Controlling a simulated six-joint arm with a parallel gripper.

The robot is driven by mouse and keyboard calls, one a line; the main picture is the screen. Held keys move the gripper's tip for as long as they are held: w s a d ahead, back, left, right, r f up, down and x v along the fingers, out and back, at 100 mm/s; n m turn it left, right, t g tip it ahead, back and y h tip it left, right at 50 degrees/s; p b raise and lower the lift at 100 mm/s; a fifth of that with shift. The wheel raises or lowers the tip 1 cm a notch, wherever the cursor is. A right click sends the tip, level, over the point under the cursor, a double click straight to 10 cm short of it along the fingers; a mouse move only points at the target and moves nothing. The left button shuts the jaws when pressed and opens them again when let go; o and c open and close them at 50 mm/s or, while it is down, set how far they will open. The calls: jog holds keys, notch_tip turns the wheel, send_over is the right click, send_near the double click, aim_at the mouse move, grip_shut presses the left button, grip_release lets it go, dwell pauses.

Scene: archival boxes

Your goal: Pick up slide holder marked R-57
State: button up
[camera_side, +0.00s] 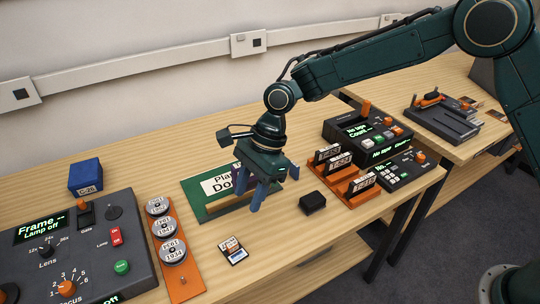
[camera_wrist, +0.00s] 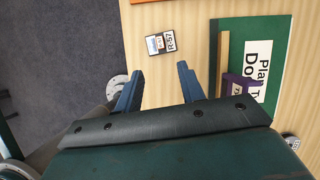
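The slide holder marked R-57 (camera_wrist: 161,43) lies flat on the wooden table, a small dark frame with a picture and a white label. In the side view the slide holder (camera_side: 233,250) is near the table's front edge, its label too small to read there. My gripper (camera_side: 270,188) is above the green mat, behind and to the right of the holder and apart from it. In the wrist view the gripper (camera_wrist: 160,70) has its two blue fingers spread with nothing between them, and the holder lies just beyond the fingertips.
A green mat (camera_side: 194,191) with a white sign and wooden bar lies below my gripper; a purple object (camera_wrist: 238,82) sits on it. A black block (camera_side: 312,202) and an orange rack (camera_side: 356,198) stand right. An orange tray with round tins (camera_side: 181,288) stands left of the holder.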

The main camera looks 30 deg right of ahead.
send_over(233, 244)
jog(key=d, duration=0.2)
jog(key=shift+w+d+f, duration=0.1)
jog(key=shift+f, duration=1.9)
jog(key=shift+w+d+f, duration=0.1)
jog(key=shift+f, duration=1.85)
jog(key=shift+a, duration=0.1)
jog(key=shift+x, duration=2.55)
grip_shut()
